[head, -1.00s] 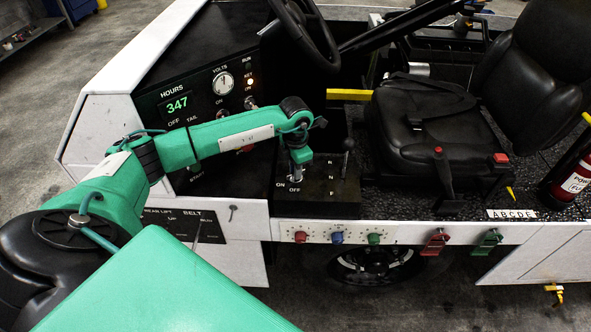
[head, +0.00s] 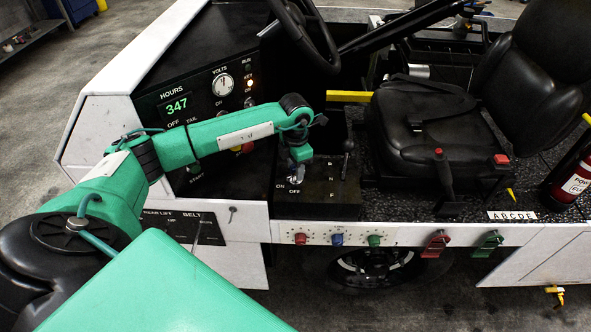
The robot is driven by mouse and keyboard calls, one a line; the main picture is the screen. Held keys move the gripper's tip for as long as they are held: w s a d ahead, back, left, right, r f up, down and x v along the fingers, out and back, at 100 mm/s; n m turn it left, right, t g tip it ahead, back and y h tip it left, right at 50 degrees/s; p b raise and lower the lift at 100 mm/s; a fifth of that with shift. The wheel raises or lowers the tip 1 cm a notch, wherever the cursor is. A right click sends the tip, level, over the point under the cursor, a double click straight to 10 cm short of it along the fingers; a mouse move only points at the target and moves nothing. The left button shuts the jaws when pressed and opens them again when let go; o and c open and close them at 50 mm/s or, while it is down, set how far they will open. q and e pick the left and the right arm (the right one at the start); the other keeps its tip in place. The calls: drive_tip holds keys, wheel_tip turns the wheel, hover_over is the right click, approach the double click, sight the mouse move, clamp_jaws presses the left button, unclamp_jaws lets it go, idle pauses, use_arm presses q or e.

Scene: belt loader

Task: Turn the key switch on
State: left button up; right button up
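My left gripper (head: 297,180) points down at the black control box beside the seat. Its fingertips are at a small silver switch on the box top (head: 318,186), next to the white ON and OFF marks. The gripper hides most of the switch, so I cannot tell its angle or whether the fingers are closed on it. The box also carries a gear lever (head: 347,158) to the right of the gripper. My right gripper is not in view.
A steering wheel (head: 303,35) is behind my arm. The black seat (head: 425,120) and yellow bar (head: 349,96) are to the right.

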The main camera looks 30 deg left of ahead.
use_arm(q)
wheel_tip(320, 180, up, 13)
drive_tip(key=b, duration=0.3)
drive_tip(key=shift+f, duration=0.2)
drive_tip(key=shift+s, duration=0.1)
